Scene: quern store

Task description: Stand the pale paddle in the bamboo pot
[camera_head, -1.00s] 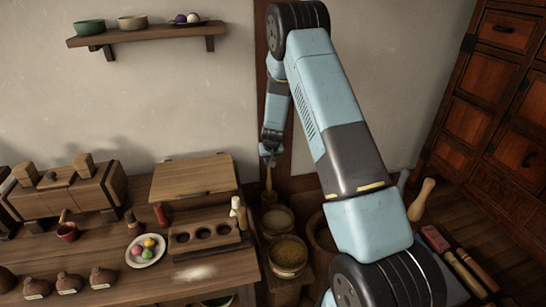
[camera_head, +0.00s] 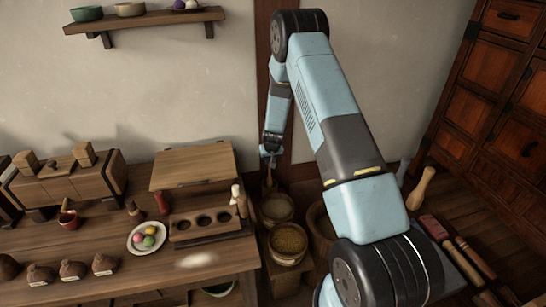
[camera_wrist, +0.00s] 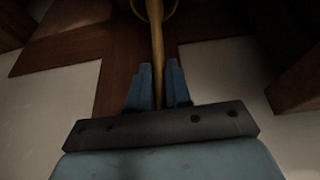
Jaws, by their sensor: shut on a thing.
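My gripper (camera_head: 270,160) is at the back, by the dark wall post, pointing down. In the wrist view its blue fingers (camera_wrist: 158,88) are shut around a slim tan shaft, which I take to be the pale paddle (camera_wrist: 156,45). In the head view a small tan piece (camera_head: 270,183) shows below the gripper. In the wrist view the shaft's far end meets a rounded tan edge (camera_wrist: 173,10). I cannot tell whether that edge is the bamboo pot's rim or part of the paddle. No bamboo pot shows clearly elsewhere.
Two grain tubs (camera_head: 288,258) stand in front of the gripper, beside the wooden table (camera_head: 120,285). The table holds a holed block (camera_head: 212,232), a plate of coloured balls (camera_head: 131,245) and jars. A pale club-shaped tool (camera_head: 421,188) is right of my arm.

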